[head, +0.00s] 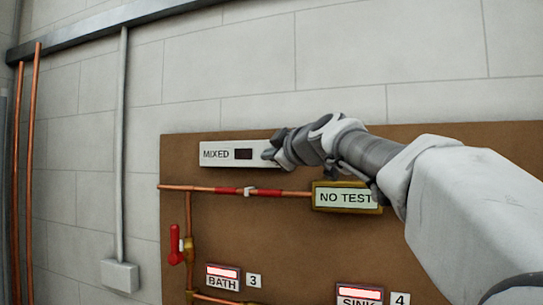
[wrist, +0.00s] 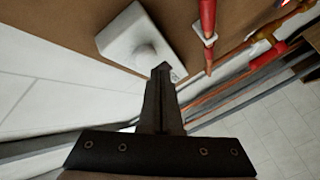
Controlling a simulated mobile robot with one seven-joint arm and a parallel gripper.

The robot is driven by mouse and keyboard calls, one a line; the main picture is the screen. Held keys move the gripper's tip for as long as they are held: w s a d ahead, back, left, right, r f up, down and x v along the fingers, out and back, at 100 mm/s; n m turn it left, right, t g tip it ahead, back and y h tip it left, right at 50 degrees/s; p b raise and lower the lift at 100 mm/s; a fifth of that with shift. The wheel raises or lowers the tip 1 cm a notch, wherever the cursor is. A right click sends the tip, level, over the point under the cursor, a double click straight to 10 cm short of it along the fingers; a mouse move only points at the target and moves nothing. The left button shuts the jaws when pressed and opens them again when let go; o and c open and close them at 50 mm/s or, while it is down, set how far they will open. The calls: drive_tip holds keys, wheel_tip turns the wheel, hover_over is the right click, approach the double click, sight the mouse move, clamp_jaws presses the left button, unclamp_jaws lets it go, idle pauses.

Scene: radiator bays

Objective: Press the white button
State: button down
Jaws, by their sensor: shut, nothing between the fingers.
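The white button (wrist: 146,54) is a round knob on a white box (wrist: 122,36) in the wrist view. In the head view the box is a white panel (head: 215,154) labelled MIXED with a small dark window; its right end and the button are hidden behind my gripper (head: 270,154). In the wrist view my gripper (wrist: 161,70) is shut and empty. Its tip appears beside the button, just to its right and over the box's edge. I cannot tell whether the tip touches the box.
The panel is on a brown board (head: 290,235). Below it run copper pipes (head: 285,193), a NO TEST sign (head: 345,196) and a red valve handle (head: 175,244). BATH (head: 222,278) and SINK (head: 359,296) labels sit lower. The block wall (head: 240,60) above is clear.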

drive_tip(key=s, duration=0.1)
drive_tip(key=s+a, duration=0.1)
drive_tip(key=s, duration=0.2)
drive_tip(key=shift+s+a+b, duration=0.3)
drive_tip(key=shift+s+a, duration=0.05)
idle(0.8)
drive_tip(key=s+d+f+m+g+h, duration=0.2)
drive_tip(key=s+d+f+m, duration=0.3)
drive_tip(key=s+f, duration=0.5)
drive_tip(key=s+d+f+m+g+h, duration=0.3)
drive_tip(key=s+f, duration=0.7)
drive_tip(key=f, duration=0.6)
drive_tip(key=s+d+f+m+g+h, duration=0.2)
drive_tip(key=s+d+f+m+g, duration=0.2)
drive_tip(key=s+d+f+m, duration=0.3)
drive_tip(key=s+d+f, duration=0.1)
drive_tip(key=s+f, duration=0.3)
drive_tip(key=f, duration=0.3)
drive_tip(key=shift+d+g+h, duration=0.15)
drive_tip(key=shift+g+h, duration=0.15)
drive_tip(key=shift+g, duration=0.1)
drive_tip(key=shift+d+r, duration=0.1)
